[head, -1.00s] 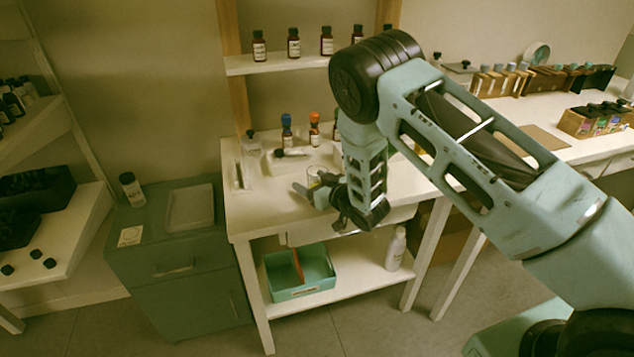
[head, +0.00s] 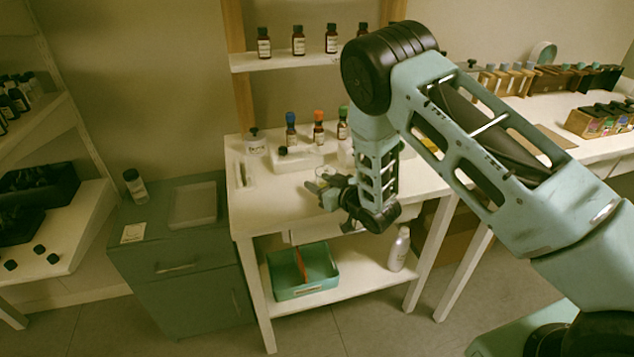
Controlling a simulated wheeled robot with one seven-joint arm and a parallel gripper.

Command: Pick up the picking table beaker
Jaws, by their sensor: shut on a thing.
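The picking table (head: 270,209) is a white table with a lower shelf. The beaker (head: 322,172) is a small clear glass vessel, mostly hidden behind my gripper; only its upper rim shows. My gripper (head: 322,188) is over the middle of the picking table, at the end of the downward forearm, shut on the beaker. Whether the beaker touches the tabletop is hard to tell.
Several capped bottles, with blue (head: 291,130), orange (head: 319,127) and green caps, stand behind the gripper. A stoppered jar (head: 255,143) stands at the back left. A teal bin (head: 303,288) and a white bottle (head: 399,249) are on the lower shelf. A grey cabinet (head: 190,243) stands left.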

